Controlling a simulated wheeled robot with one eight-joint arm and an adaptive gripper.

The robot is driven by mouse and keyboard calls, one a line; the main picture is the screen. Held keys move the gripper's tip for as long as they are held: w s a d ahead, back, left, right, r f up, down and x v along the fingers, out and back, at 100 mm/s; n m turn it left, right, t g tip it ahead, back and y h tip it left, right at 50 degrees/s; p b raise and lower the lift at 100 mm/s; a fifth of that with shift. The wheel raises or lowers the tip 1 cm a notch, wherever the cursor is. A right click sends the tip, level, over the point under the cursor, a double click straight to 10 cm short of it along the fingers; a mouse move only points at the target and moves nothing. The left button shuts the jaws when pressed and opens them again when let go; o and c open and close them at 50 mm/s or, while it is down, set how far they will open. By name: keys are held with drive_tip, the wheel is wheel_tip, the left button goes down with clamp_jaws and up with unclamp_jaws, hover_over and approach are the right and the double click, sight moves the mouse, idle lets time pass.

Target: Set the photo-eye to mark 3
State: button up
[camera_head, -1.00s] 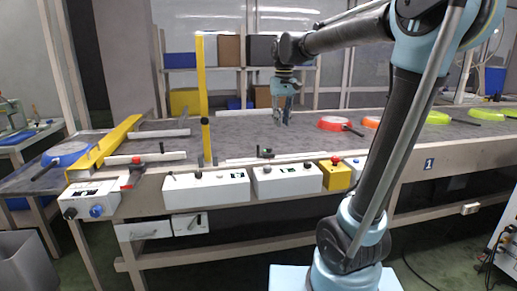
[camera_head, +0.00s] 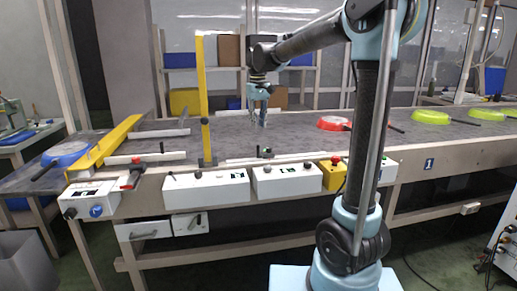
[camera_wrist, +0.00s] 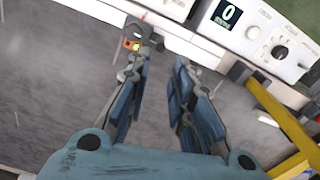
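The photo-eye (camera_head: 265,153) is a small dark device on the pale rail along the belt's front edge. In the wrist view the photo-eye (camera_wrist: 136,40) shows orange and green lights and sits just beyond my fingertips, slightly left. My gripper (camera_head: 259,123) hangs fingers down over the belt, above and behind the photo-eye. In the wrist view my gripper (camera_wrist: 164,62) has its two fingers apart with nothing between them. I cannot read any numbered marks on the rail.
White control boxes (camera_head: 206,188) and a yellow box with a red button (camera_head: 334,177) line the front. A yellow post (camera_head: 202,100) and yellow diverter bar (camera_head: 105,142) stand left. A red pan (camera_head: 334,123) and green pan (camera_head: 430,117) lie right on the conveyor. Belt around my gripper is clear.

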sight(258, 155)
wheel_tip(258, 155, down, 11)
drive_tip(key=shift+f, duration=0.2)
idle(0.3)
clamp_jaws()
